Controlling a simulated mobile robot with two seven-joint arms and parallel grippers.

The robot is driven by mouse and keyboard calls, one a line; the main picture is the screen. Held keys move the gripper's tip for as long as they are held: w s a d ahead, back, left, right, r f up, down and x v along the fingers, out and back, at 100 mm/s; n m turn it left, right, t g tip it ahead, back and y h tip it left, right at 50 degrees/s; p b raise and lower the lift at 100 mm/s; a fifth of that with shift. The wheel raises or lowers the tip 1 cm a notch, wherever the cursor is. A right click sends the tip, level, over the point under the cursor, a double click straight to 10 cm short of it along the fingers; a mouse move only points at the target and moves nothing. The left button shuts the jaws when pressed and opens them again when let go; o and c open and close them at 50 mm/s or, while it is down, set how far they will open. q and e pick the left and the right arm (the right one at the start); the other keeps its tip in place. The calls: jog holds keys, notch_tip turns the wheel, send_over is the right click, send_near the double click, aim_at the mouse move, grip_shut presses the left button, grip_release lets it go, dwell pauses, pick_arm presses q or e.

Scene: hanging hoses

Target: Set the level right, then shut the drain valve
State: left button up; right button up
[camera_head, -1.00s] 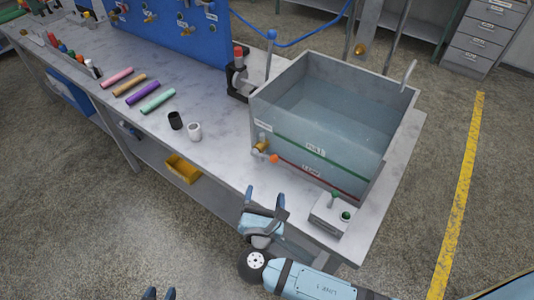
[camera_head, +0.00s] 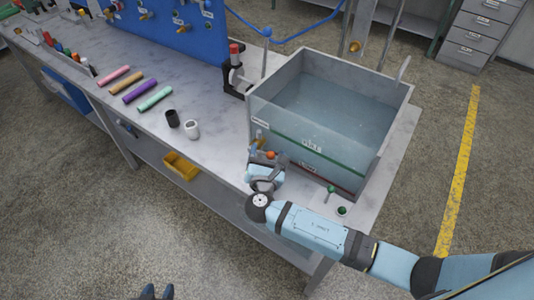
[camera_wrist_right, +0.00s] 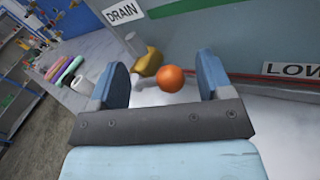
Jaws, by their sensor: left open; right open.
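The clear-walled tank (camera_head: 375,150) holds water and stands at the bench's right end. Its front has a green FULL line (camera_head: 312,146) and, lower, a red LOW line (camera_head: 308,167). I cannot read the water level exactly against them. The brass drain valve (camera_wrist_right: 149,62) with an orange ball knob (camera_wrist_right: 171,78) is on the front wall, near the DRAIN label (camera_wrist_right: 122,12). My right gripper (camera_wrist_right: 162,72) is open, its fingers on either side of the knob, with gaps showing. The knob also shows in the head view (camera_head: 270,155). My left gripper (camera_head: 157,292) is open and empty at the bottom edge.
A red-topped device (camera_head: 235,75) stands beside the tank.

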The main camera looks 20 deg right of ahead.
jog(key=shift+c, duration=0.5)
jog(key=shift+s, duration=0.1)
grip_shut()
jog(key=shift+f, duration=0.25)
jog(key=f+m+b, duration=0.1)
jog(key=b, duration=0.1)
jog(key=f+m+t+b, duration=0.1)
jog(key=b, duration=0.2)
jog(key=shift+s+h, duration=0.3)
jog(key=shift+h, duration=0.1)
jog(key=shift+f+m+b, duration=0.1)
jog(key=shift+m+b, duration=0.2)
jog(key=shift+b, duration=0.15)
jog(key=shift+c, duration=0.5)
grip_release()
jog(key=shift+o, duration=1)
jog(key=shift+w, duration=0.1)
pick_arm(q)
jog(key=shift+n, duration=0.3)
jog(key=f, duration=0.4)
jog(key=shift+w+d+f, duration=0.15)
jog(key=shift+w+d, duration=0.1)
jog(key=shift+w, duration=0.05)
pick_arm(e)
jog(key=shift+r, duration=0.3)
